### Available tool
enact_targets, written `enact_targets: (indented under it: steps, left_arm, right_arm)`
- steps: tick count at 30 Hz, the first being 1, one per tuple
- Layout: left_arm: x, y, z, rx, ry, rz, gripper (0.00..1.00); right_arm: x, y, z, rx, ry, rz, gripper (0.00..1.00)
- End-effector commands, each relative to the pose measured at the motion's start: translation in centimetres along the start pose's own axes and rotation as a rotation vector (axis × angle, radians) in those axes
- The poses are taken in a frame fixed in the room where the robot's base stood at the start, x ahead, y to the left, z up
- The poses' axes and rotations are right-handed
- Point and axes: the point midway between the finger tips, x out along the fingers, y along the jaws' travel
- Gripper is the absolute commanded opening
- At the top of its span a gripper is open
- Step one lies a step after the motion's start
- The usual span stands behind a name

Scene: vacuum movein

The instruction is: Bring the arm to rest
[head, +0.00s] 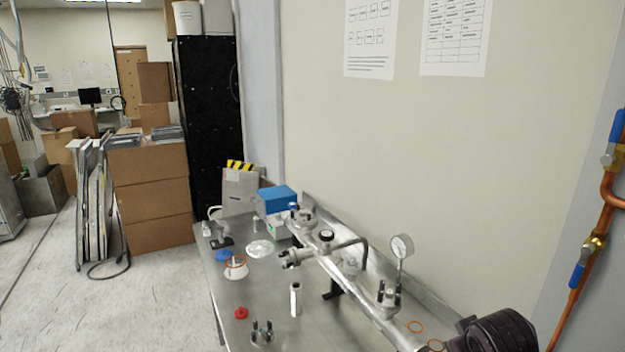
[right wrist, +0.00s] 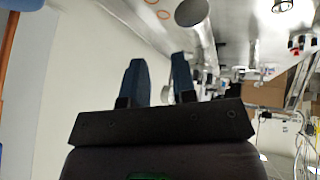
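My right gripper (right wrist: 160,66) shows in the right wrist view. Its two blue-grey fingers stand apart with nothing between them. The wall and the metal bench are behind it, and the picture of the room is upside down there. In the head view a dark rounded part sits at the lower right corner; I cannot tell for sure whether it is my right arm. No gripper fingers show in the head view. My left arm and gripper are not in view.
A metal bench (head: 215,290) along the wall bears a steel vacuum pipe (head: 349,282) with a pressure gauge (head: 402,246), a blue-topped box (head: 277,199), a red knob (head: 241,313) and small fittings. Cardboard boxes (head: 152,200) stand at left. Copper piping (head: 577,285) runs at right.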

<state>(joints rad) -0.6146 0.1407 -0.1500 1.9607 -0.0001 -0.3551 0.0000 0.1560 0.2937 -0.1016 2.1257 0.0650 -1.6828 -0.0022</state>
Motion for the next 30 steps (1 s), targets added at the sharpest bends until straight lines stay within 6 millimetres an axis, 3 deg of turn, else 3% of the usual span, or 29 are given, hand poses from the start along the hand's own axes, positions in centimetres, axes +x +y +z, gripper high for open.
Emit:
enact_targets:
  steps: [1,3,15,21,28,30]
  left_arm:
    - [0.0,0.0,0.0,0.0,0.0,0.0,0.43]
    - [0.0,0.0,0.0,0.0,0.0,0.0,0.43]
    - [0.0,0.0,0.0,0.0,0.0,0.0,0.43]
    - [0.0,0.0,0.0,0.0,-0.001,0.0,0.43]
    - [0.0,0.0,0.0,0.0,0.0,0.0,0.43]
    - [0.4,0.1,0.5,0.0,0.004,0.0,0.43]
  right_arm:
    - [0.2,-0.7,2.4,0.01,-0.023,-0.013,0.25]
    - [0.2,-1.5,5.2,0.024,-0.046,-0.028,0.25]
    - [-2.7,-5.1,19.1,0.127,-0.172,-0.086,0.25]
    - [-4.7,-6.0,23.2,0.17,-0.214,-0.094,0.25]
    - [-6.9,-6.7,26.6,0.211,-0.255,-0.095,0.25]
    - [-5.0,-6.9,26.5,0.208,-0.212,-0.091,0.25]
